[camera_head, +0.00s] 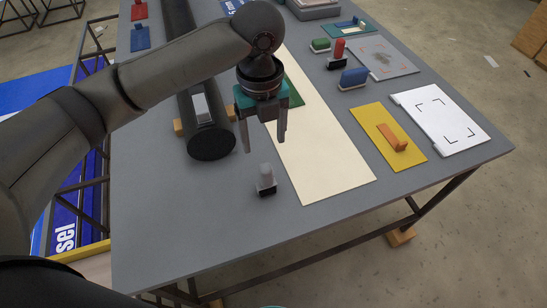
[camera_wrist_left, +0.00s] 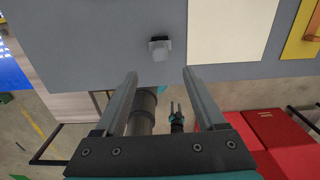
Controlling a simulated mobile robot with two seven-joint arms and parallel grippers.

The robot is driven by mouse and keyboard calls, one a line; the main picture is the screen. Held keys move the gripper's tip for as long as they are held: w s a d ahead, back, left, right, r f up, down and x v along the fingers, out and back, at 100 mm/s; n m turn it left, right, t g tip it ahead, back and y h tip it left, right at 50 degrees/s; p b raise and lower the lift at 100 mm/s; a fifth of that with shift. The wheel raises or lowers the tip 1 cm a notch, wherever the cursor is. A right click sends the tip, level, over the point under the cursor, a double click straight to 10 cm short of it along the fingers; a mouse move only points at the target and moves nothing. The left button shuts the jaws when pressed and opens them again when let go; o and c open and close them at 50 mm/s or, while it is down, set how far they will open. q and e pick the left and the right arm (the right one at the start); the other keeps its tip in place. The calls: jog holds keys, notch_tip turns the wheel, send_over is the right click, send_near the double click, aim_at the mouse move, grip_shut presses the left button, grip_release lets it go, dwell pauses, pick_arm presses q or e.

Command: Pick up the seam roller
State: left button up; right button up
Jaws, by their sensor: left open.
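A small tool with a grey upright handle and a black base (camera_head: 266,180), which looks like the seam roller, stands on the grey table near its front edge. My left gripper (camera_head: 264,145) is open and empty, pointing down, just behind the tool in the head view. In the left wrist view the tool (camera_wrist_left: 160,48) lies ahead of the open left fingertips (camera_wrist_left: 160,73), roughly centred between them and apart from them. My right gripper (camera_wrist_left: 177,108) shows small in the left wrist view; its finger opening is too small to judge.
A cream sheet (camera_head: 318,150) lies right of the tool. A dark cylinder (camera_head: 212,141) lies to its left. A yellow board (camera_head: 372,124) with an orange block (camera_head: 391,137) and a white panel (camera_head: 438,118) are farther right. Bare table surrounds the tool's left and front.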

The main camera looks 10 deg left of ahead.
aim_at(264, 168)
pick_arm(q)
jog(key=f, duration=0.6)
jog(key=shift+s+a+f, duration=0.1)
jog(key=shift+s+f, duration=0.1)
jog(key=shift+s, duration=0.1)
notch_tip(264, 168, down, 2)
jog(key=shift+f+b, duration=0.25)
jog(key=shift+b, duration=0.1)
jog(key=shift+w+f, duration=0.1)
jog(key=shift+f, duration=0.15)
notch_tip(264, 168, down, 5)
jog(key=shift+w+r, duration=0.1)
jog(key=shift+w, duration=0.05)
jog(key=shift+f, duration=0.35)
pick_arm(e)
jog(key=shift+s+f, duration=0.3)
jog(key=shift+s, duration=0.2)
jog(key=shift+s+f, duration=0.25)
jog(key=shift+s, duration=0.2)
